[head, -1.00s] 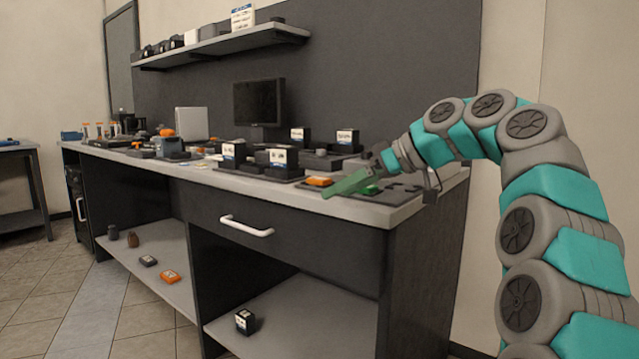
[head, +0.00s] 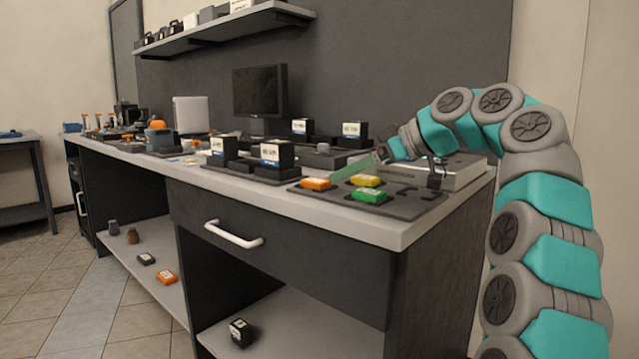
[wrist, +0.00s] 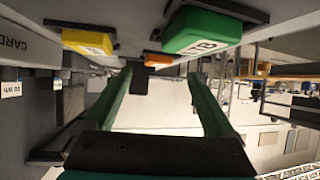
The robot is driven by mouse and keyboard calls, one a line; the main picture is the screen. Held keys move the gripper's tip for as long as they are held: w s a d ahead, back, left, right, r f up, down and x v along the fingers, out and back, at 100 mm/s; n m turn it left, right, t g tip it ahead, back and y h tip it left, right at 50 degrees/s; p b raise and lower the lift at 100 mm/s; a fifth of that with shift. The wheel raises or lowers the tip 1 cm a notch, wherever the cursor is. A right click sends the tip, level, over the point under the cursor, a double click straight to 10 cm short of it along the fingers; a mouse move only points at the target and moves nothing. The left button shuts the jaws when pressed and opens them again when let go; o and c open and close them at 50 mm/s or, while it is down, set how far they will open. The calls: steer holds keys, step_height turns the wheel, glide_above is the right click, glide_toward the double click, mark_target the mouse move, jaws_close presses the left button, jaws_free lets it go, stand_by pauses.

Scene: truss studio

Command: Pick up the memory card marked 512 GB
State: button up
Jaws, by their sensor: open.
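Three small cards lie on a dark tray (head: 410,205) at the right end of the bench: an orange card (head: 316,184), a yellow card (head: 366,180) and a green card (head: 369,195). In the wrist view the yellow card (wrist: 88,41), a sliver of the orange card (wrist: 158,59) and the green card (wrist: 205,32) show along the top. The green card's label seems to end in "TB"; I cannot read 512 GB on any card. My gripper (head: 352,171) is open and empty, its green fingers behind the cards; both fingers show in the wrist view (wrist: 161,76).
Dark boxes with white labels (head: 277,155) stand left of the tray. A grey case (head: 455,172) lies behind it, beside my gripper. A monitor (head: 260,91) stands further back. An orange item (head: 166,277) and a dark box (head: 241,332) sit on lower shelves.

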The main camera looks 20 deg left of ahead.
mark_target(318, 180)
steer(key=shift+a+f, duration=0.35)
steer(key=shift+a, duration=0.2)
steer(key=shift+w+a, duration=0.15)
steer(key=shift+a, duration=0.3)
steer(key=x, duration=0.4)
steer(key=shift+w+a+r, duration=0.1)
steer(key=shift+w+a, duration=0.2)
steer(key=shift+a, duration=0.05)
jaws_close()
